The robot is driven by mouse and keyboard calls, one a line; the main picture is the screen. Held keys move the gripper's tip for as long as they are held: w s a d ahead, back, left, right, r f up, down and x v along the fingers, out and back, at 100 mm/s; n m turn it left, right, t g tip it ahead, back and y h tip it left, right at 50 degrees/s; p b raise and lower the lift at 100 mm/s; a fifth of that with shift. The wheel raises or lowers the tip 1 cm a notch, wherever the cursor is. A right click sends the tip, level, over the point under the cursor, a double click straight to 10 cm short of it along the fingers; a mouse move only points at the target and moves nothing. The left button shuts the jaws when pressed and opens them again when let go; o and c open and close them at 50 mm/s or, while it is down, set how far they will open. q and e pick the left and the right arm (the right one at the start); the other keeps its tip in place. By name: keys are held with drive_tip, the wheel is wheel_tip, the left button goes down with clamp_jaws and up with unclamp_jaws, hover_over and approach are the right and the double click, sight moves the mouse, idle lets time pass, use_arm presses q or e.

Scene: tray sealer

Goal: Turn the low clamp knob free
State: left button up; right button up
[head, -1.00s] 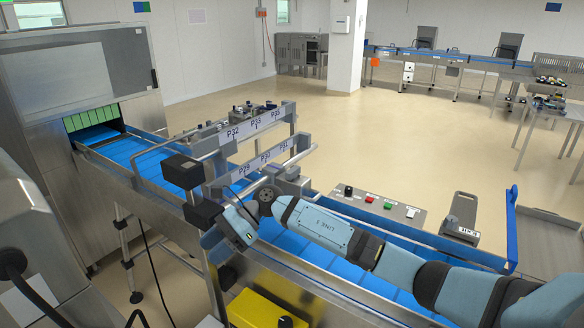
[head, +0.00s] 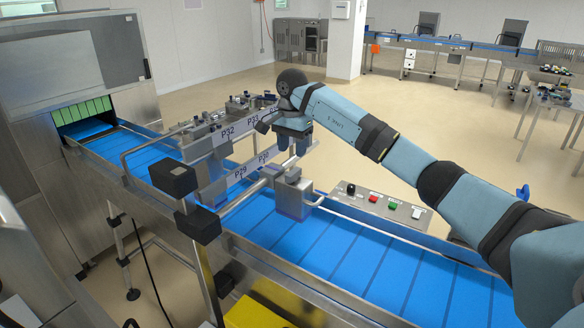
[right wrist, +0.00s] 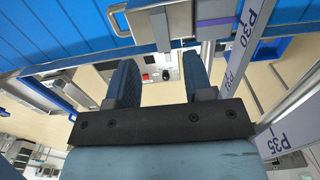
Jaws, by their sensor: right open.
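My right gripper (head: 292,146) points down above the far side of the conveyor, by the labelled guide rails. In the right wrist view its two fingers (right wrist: 162,75) are apart with nothing between them. A grey metal clamp block (head: 292,194) with a bar handle stands at the belt's far edge, below the gripper and apart from it. The clamp block also shows in the right wrist view (right wrist: 180,22), beyond the fingertips. I cannot make out for certain which part is the low clamp knob. My left gripper is out of view.
Two rails labelled with P numbers (head: 226,135) run beside the gripper. Black blocks (head: 175,174) stand at the near side of the blue belt (head: 330,250). The right part of the belt is clear.

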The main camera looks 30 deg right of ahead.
sight(292, 173)
wheel_tip(292, 173, down, 7)
drive_tip(key=shift+r+p, duration=0.1)
drive_tip(key=shift+p, duration=0.6)
drive_tip(key=shift+w+f, duration=0.1)
drive_tip(key=shift+f, duration=0.4)
clamp_jaws()
